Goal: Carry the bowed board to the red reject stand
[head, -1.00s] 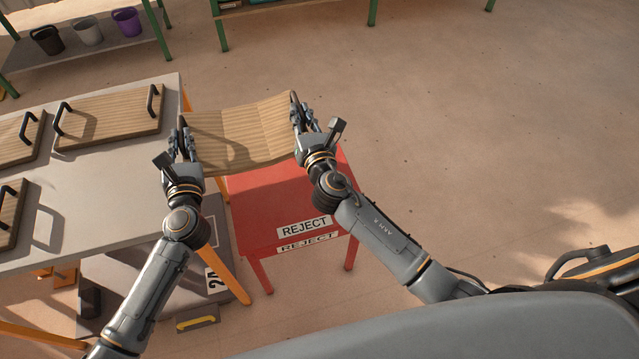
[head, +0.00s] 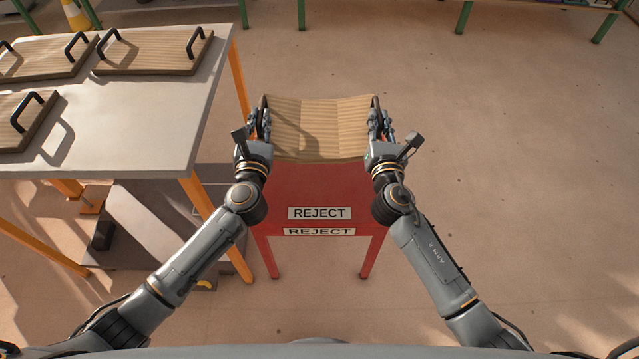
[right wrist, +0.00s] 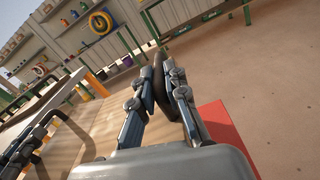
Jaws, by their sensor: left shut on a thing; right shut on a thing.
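The bowed board (head: 318,128) is a wooden board that sags in the middle, with a dark handle at each end. In the head view it is held level above the far part of the red reject stand (head: 318,185). My left gripper (head: 260,122) is shut on its left handle and my right gripper (head: 380,122) is shut on its right handle. In the right wrist view the right fingers (right wrist: 166,95) close around the dark handle, with the board (right wrist: 85,145) to their left. Whether the board's underside touches the stand is hidden.
A grey table (head: 130,120) on orange legs stands at the left, bearing other handled boards (head: 150,50). Its right edge is near my left arm. Open floor (head: 520,170) lies to the right. Green-legged shelving (head: 380,8) stands at the back.

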